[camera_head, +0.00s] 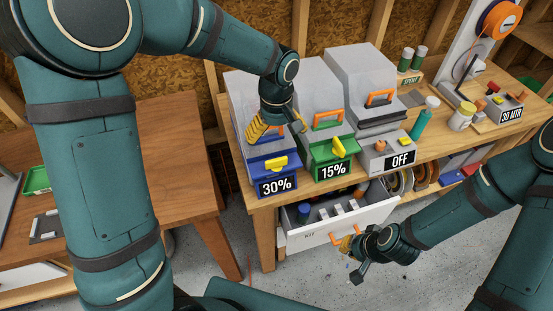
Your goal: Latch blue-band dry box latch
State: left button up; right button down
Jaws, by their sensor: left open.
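The blue-band dry box (240,95) is the leftmost of three grey boxes on the bench. Its front has a blue band (258,163), a yellow latch (277,164) and a "30%" label (276,185). Whether the latch is fastened cannot be told. My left gripper (277,128) is open, pointing down just above and behind the latch, with yellow fingers spread and apart from the latch. It hides part of the box's front and its handle. My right gripper (349,243) is low at the front of the open drawer, close to its orange handle (335,239); its grip is unclear.
The green-band box (320,90), labelled "15%", stands right beside the blue one. A third box (360,80) with an "OFF" label stands further right. The pulled-out drawer (368,216) holds several items. A turquoise bottle (421,122) and a jar (461,117) stand right.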

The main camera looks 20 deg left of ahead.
aim_at(276, 159)
pick_arm(q)
notch_tip(276, 159, down, 10)
jog(key=shift+f+b, duration=0.15)
jog(key=shift+b, duration=0.15)
jog(key=c, duration=1.2)
